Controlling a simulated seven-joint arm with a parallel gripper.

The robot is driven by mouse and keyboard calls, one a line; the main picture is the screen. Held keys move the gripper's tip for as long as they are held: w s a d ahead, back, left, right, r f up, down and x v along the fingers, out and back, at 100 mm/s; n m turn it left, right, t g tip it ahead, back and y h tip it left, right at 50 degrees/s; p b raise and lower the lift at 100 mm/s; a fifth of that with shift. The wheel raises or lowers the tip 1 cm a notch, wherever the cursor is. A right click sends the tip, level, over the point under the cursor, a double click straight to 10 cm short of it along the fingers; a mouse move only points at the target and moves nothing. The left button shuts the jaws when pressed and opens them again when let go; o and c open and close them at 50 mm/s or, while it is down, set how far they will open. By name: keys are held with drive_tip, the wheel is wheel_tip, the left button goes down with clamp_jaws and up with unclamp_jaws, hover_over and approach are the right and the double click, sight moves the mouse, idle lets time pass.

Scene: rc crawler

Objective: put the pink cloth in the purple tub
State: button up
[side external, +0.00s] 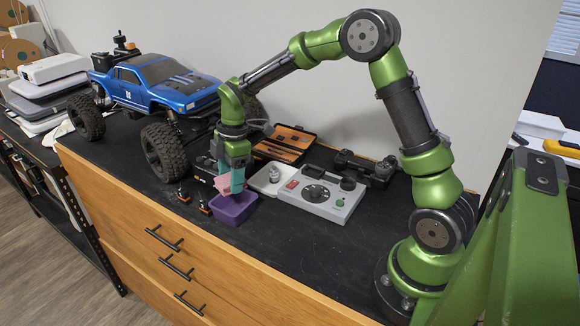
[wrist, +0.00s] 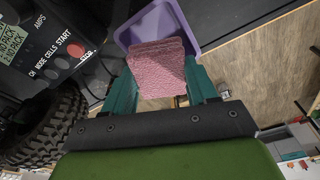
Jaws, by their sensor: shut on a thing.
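The pink cloth (wrist: 158,68) is held between the two teal fingers of my gripper (wrist: 163,88) in the wrist view. It also shows as a small pink patch (side external: 222,184) beside the fingers in the side view. The purple tub (side external: 233,210) stands on the black worktop, just below my gripper (side external: 229,190). In the wrist view the purple tub (wrist: 160,22) lies beyond the cloth, which covers part of it. I cannot tell whether the cloth's lower end is inside the tub's rim.
A blue RC truck (side external: 165,82) with large black tyres stands to the left. A grey control box (side external: 320,193), a white tray (side external: 270,179) and an open tool case (side external: 284,143) lie to the right and behind. Small black-and-orange parts (side external: 204,207) sit left of the tub, near the front edge.

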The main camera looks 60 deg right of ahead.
drive_tip(key=shift+f, duration=1.3)
drive_tip(key=shift+f, duration=0.6)
drive_tip(key=o, duration=1)
